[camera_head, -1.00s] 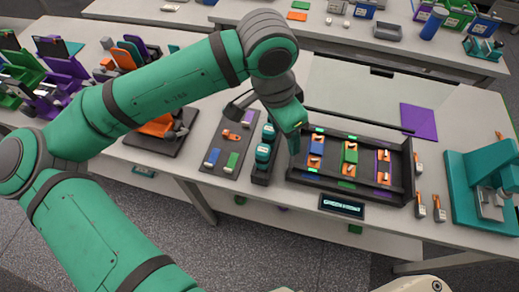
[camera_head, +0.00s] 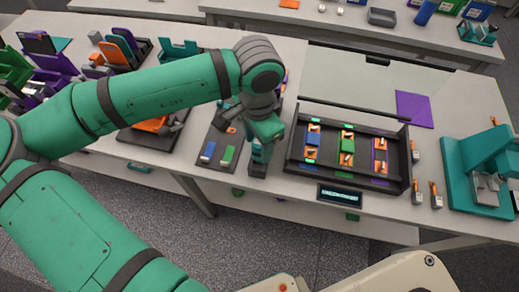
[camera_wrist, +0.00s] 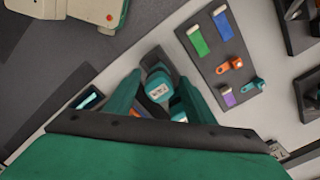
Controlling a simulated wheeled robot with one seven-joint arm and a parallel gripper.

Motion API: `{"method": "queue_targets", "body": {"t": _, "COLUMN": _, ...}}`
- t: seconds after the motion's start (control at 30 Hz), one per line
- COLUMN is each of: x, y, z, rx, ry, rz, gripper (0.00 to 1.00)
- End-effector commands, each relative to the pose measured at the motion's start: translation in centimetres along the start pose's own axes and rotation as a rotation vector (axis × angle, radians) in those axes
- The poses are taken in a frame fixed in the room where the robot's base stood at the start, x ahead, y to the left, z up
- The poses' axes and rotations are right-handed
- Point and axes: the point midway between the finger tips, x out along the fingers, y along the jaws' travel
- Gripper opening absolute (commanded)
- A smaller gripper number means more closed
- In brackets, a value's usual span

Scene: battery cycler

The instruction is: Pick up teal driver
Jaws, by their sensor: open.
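The teal driver (camera_head: 258,157) stands in a narrow dark holder (camera_head: 258,173) between the tool mat and the battery rack, partly hidden by my gripper in the head view. In the wrist view, teal bodies with pale labels show between my fingers; the nearer-looking one (camera_wrist: 158,88) is clearest, and another (camera_wrist: 178,109) is beside it. My gripper (camera_head: 262,147) is above the holder, pointing down. Its two teal fingers (camera_wrist: 160,85) are apart, one on each side of the teal shapes. I cannot tell whether they touch.
A black rack (camera_head: 402,185) with orange, green, blue and purple parts stands close to the right. A small display (camera_head: 340,196) sits before it. A grey mat (camera_head: 214,167) with blue and green pieces lies left. A teal press (camera_head: 480,175) stands far right.

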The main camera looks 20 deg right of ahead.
Motion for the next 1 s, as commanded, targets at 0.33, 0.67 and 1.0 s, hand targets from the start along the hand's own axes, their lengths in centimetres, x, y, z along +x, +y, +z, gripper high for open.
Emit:
{"method": "queue_targets", "body": {"t": 0.33, "x": 3.3, "y": 0.1, "z": -0.4, "rx": 0.005, "ry": 0.001, "rz": -0.001, "gripper": 0.49}}
{"method": "queue_targets", "body": {"t": 0.67, "x": 3.3, "y": 0.1, "z": -0.4, "rx": 0.005, "ry": 0.001, "rz": -0.001, "gripper": 0.16}}
{"method": "queue_targets", "body": {"t": 1.0, "x": 3.2, "y": 0.0, "z": -0.4, "rx": 0.003, "ry": 0.001, "rz": -0.001, "gripper": 0.00}}
